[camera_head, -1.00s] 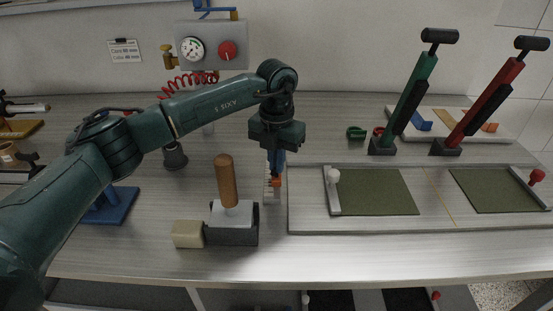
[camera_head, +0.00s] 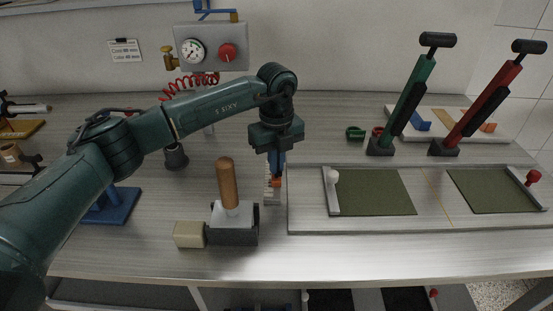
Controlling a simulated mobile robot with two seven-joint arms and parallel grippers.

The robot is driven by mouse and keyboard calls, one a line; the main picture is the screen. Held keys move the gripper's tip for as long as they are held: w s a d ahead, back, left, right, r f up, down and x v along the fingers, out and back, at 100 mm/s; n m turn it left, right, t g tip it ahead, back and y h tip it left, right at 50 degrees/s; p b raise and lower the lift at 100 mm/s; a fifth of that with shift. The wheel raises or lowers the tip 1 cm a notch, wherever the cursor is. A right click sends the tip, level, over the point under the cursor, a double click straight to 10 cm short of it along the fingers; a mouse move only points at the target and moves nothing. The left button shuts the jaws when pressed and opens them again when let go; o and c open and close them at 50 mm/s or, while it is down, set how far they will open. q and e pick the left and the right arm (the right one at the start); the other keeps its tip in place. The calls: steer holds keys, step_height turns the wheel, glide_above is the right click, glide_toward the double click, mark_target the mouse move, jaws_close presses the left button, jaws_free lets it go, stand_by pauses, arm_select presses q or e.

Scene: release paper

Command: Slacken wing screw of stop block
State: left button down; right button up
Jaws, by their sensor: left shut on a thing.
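My left gripper (camera_head: 276,182) points straight down just left of the grey base board, its blue fingers shut on a small orange piece (camera_head: 276,183). The orange piece sits over a pale, ruler-like strip (camera_head: 268,192) on the table and seems to be part of the stop block. The gripper hides much of it, and the wing screw cannot be made out. My right gripper is not in view.
A wooden-handled tool (camera_head: 227,183) stands in a dark holder beside a beige block (camera_head: 189,234). The grey board (camera_head: 434,216) carries green mats and white and red knobs. Green (camera_head: 410,105) and red (camera_head: 482,105) lever tools stand behind it. The front table strip is clear.

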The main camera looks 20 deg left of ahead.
arm_select(q)
steer(key=n+p, duration=0.1)
steer(key=n, duration=0.5)
stand_by(0.6)
steer(key=c, duration=1.6)
jaws_free()
steer(key=shift+r, duration=0.15)
step_height(320, 180, up, 13)
steer(key=shift+b, duration=0.4)
